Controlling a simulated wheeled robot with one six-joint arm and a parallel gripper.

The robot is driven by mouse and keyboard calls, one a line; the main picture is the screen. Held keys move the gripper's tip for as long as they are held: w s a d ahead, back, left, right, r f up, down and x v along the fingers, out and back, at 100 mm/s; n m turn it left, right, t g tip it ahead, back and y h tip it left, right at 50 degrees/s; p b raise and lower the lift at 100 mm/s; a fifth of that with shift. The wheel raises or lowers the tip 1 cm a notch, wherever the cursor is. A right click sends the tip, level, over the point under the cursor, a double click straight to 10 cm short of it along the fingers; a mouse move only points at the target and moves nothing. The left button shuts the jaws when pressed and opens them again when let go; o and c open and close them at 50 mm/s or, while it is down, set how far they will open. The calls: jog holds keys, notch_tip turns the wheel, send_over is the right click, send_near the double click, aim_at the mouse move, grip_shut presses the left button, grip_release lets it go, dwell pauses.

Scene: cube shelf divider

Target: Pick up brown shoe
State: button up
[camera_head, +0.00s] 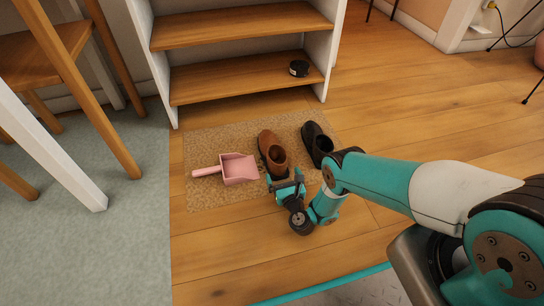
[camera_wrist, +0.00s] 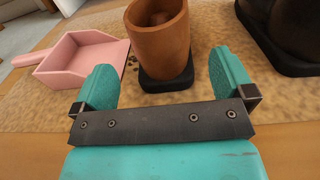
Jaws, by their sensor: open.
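The brown shoe (camera_head: 271,150) is a boot standing upright on a tan mat (camera_head: 210,135), toe toward the shelf. In the wrist view the brown shoe (camera_wrist: 158,45) is upright just beyond my fingers, its shaft opening facing up and its dark sole on the mat. My gripper (camera_head: 286,181) is at the near side of the shoe in the head view. In the wrist view my gripper (camera_wrist: 165,80) has its two teal fingers spread apart with nothing between them. The shoe's toe is hidden in the wrist view.
A black shoe (camera_head: 317,144) stands right of the brown one. A pink dustpan (camera_head: 238,169) lies to its left. A white shelf with wooden boards (camera_head: 240,80) stands behind, holding a small black round object (camera_head: 299,68). A chair and table leg are at left.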

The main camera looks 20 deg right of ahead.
aim_at(282, 174)
jog(key=w+b, duration=0.2)
jog(key=b, duration=0.1)
jog(key=w+b, duration=0.2)
jog(key=shift+f, duration=0.35)
jog(key=shift+w+r+b, duration=0.35)
jog(key=shift+w+b, duration=0.2)
jog(key=shift+b, duration=0.5)
jog(key=c, duration=0.9)
jog(key=shift+r, duration=0.1)
